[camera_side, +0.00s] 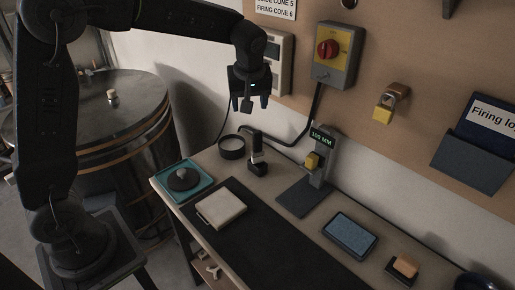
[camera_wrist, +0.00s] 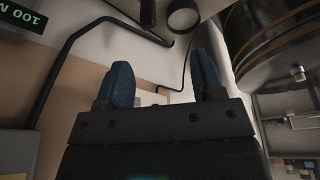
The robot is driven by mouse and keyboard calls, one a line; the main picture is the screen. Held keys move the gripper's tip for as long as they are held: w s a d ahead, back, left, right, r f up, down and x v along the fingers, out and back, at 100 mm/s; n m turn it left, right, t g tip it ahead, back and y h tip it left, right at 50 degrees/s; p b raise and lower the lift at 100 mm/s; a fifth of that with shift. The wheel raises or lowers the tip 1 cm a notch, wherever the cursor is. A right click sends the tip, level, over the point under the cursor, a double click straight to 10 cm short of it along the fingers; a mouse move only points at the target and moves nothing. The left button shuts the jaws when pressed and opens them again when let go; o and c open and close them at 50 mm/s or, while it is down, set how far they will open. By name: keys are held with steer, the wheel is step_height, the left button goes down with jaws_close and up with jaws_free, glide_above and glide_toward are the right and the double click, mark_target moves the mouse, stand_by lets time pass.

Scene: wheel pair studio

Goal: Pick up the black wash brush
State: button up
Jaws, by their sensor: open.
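An upright dark piece with a pale band looks like the black wash brush (camera_side: 256,146). It stands on the bench in a small black block, near the back wall. A dark upright shape at the top edge of the wrist view may be the same piece (camera_wrist: 148,12), mostly cut off. My gripper (camera_side: 249,100) hangs in the air above the bench's back left part, higher than the brush and apart from it. Its two blue-dark fingers are spread with nothing between them in the wrist view (camera_wrist: 163,62).
A round black dish (camera_side: 231,147) stands left of the brush, a display post (camera_side: 321,160) right of it. A cable runs along the wall behind. A teal tray (camera_side: 205,187) and pale slab (camera_side: 220,207) lie in front. The dark mat (camera_side: 265,235) has free room.

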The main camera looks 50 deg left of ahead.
steer(key=n, duration=0.2)
glide_above(257, 139)
steer(key=s+d, duration=0.1)
steer(key=d, duration=0.1)
step_height(257, 139, down, 4)
steer(key=shift+g+y, duration=0.3)
steer(key=shift+g, duration=0.1)
steer(key=x, duration=0.9)
steer(key=shift+d+f, duration=0.15)
steer(key=shift+d, duration=0.1)
steer(key=shift+w+x, duration=0.2)
steer(key=shift+x, duration=1.1)
steer(key=shift+w+x, duration=0.15)
steer(key=shift+x, duration=1.15)
steer(key=shift+c, duration=0.4)
steer(key=c, duration=1)
